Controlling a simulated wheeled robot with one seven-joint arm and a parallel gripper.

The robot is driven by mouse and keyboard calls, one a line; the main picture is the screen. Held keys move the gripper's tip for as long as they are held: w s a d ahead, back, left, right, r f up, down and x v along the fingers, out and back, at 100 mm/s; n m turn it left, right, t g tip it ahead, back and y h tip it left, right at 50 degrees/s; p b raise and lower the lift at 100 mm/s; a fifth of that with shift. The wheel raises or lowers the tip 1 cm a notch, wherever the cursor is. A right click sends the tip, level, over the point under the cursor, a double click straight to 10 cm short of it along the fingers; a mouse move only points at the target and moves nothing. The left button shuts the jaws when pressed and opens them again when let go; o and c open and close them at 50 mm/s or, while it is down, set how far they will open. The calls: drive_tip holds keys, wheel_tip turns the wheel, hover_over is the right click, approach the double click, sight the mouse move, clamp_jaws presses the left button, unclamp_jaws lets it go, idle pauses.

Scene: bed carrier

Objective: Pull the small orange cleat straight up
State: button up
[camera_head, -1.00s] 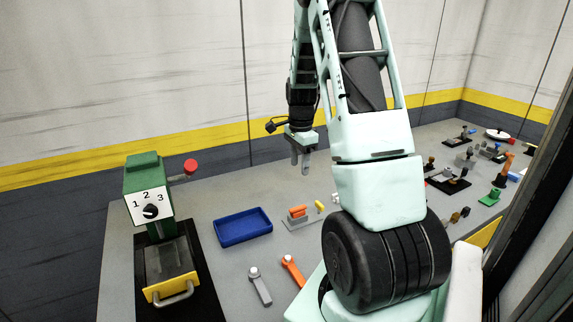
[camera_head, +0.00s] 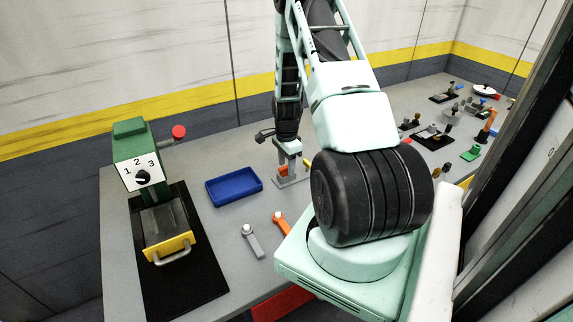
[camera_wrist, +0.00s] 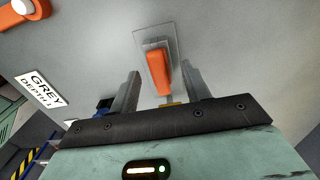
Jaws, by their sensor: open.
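The small orange cleat (camera_wrist: 158,72) stands on a grey plate (camera_wrist: 145,43) in the wrist view. My gripper (camera_wrist: 159,75) is open, with one finger on each side of the cleat and gaps visible on both sides. A yellow piece (camera_wrist: 171,104) shows behind it near the gripper body. In the head view my gripper (camera_head: 287,170) is down at the plate (camera_head: 293,182) and hides most of the cleat; a bit of orange (camera_head: 283,169) shows at the fingers. Whether the fingers touch the plate cannot be told.
A blue tray (camera_head: 233,187) lies to the left. A grey lever (camera_head: 252,241) and an orange lever (camera_head: 281,223) lie nearer me. A green machine (camera_head: 140,170) with a dial stands at far left. Several small parts stand at the table's right end.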

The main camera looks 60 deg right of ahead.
drive_tip(key=shift+f, duration=0.8)
drive_tip(key=shift+c, duration=0.4)
clamp_jaws()
drive_tip(key=c, duration=0.6)
unclamp_jaws()
clamp_jaws()
drive_tip(key=shift+r+p, duration=1.2)
drive_tip(key=shift+r, duration=0.55)
drive_tip(key=shift+r+p, duration=0.5)
drive_tip(key=shift+r, duration=0.3)
